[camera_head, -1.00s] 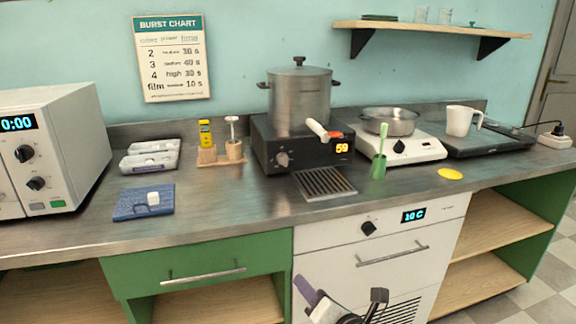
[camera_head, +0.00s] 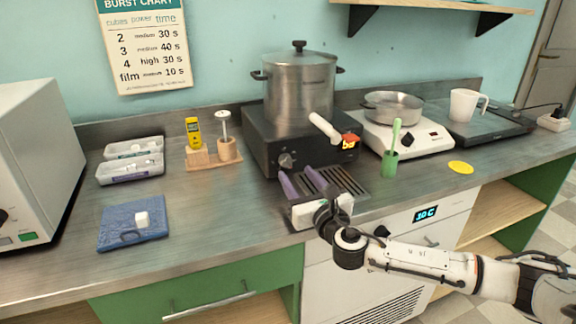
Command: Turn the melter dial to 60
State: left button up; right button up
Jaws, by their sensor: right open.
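The melter is a black box (camera_head: 262,150) with a steel lidded pot (camera_head: 299,88) on top. Its dial (camera_head: 287,161) is a grey knob on the left of the front face. The fingers appear empty and apart from the dial. My left gripper is not in view.
A slatted drip grate (camera_head: 345,186) lies in front of the melter, partly behind my gripper. A green cup with a brush (camera_head: 390,160) and a white hotplate (camera_head: 405,138) stand to the right. A wooden stand (camera_head: 215,162) is to the left.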

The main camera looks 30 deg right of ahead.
aim_at(288, 165)
jog(key=x, duration=0.5)
jog(key=shift+w, duration=0.45)
jog(key=c, duration=1.1)
jog(key=shift+o, duration=0.2)
jog(key=shift+m, duration=1.5)
jog(key=o, duration=1.1)
jog(key=shift+c, duration=0.2)
jog(key=shift+s, duration=0.1)
